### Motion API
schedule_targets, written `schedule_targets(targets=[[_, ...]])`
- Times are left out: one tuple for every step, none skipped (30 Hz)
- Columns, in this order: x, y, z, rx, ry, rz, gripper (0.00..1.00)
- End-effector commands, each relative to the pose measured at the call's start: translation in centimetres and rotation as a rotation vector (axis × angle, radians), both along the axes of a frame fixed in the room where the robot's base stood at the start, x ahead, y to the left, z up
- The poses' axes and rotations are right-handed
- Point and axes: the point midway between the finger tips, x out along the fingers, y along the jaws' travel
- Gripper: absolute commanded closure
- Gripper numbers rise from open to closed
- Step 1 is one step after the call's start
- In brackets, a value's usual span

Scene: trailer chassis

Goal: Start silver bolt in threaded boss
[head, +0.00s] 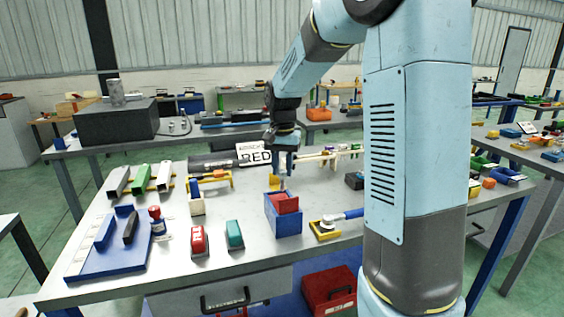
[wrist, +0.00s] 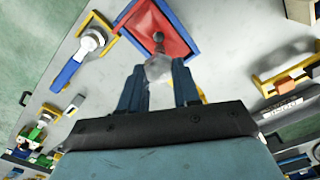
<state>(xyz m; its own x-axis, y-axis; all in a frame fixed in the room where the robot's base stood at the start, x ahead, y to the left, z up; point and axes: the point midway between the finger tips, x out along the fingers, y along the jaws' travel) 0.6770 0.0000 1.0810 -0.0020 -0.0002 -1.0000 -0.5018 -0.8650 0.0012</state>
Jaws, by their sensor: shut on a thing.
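My gripper (wrist: 158,78) is shut on the silver bolt (wrist: 158,68), whose pale round end shows between the two fingers in the wrist view. A small dark grey piece (wrist: 158,40) shows just past the bolt, against a red block (wrist: 168,22). I cannot tell whether it is the bolt's tip or the threaded boss, or whether they touch. The red block sits in an open blue box (head: 285,226). In the head view my gripper (head: 285,172) points down just above this box, and the bolt is too small to make out clearly.
A yellow tray (head: 315,228) with a blue-handled tool stands close right of the box. Red (head: 199,241) and teal (head: 235,235) blocks lie to the left, with a blue fixture (head: 85,265) farther left. A yellow stand (head: 208,184) is behind. Bare tabletop lies in front.

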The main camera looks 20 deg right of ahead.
Motion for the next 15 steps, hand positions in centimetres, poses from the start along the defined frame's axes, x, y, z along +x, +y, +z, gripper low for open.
schedule_targets(targets=[[0.0,0.0,-0.4,0.0,0.0,0.0,0.99],[0.0,0.0,-0.7,0.0,0.0,0.0,0.99],[0.0,0.0,-1.0,0.0,0.0,0.0,0.99],[0.0,0.0,-1.2,0.0,0.0,0.0,0.99],[0.0,0.0,-1.5,0.0,0.0,0.0,0.99],[0.0,0.0,-1.8,0.0,0.0,0.0,0.99],[0.0,0.0,-2.0,0.0,0.0,0.0,0.99],[0.0,0.0,-2.3,0.0,0.0,0.0,0.99],[0.0,0.0,-2.6,0.0,0.0,0.0,0.99],[0.0,0.0,-2.8,0.0,0.0,0.0,0.99],[0.0,0.0,-3.0,0.0,0.0,0.0,0.99],[0.0,0.0,-3.2,0.0,0.0,0.0,0.99],[0.0,0.0,-3.4,0.0,-0.001,0.0,0.99],[0.0,0.0,-3.6,0.0,-0.001,0.0,0.99],[0.0,0.0,-3.7,-0.001,-0.001,0.0,0.99]])
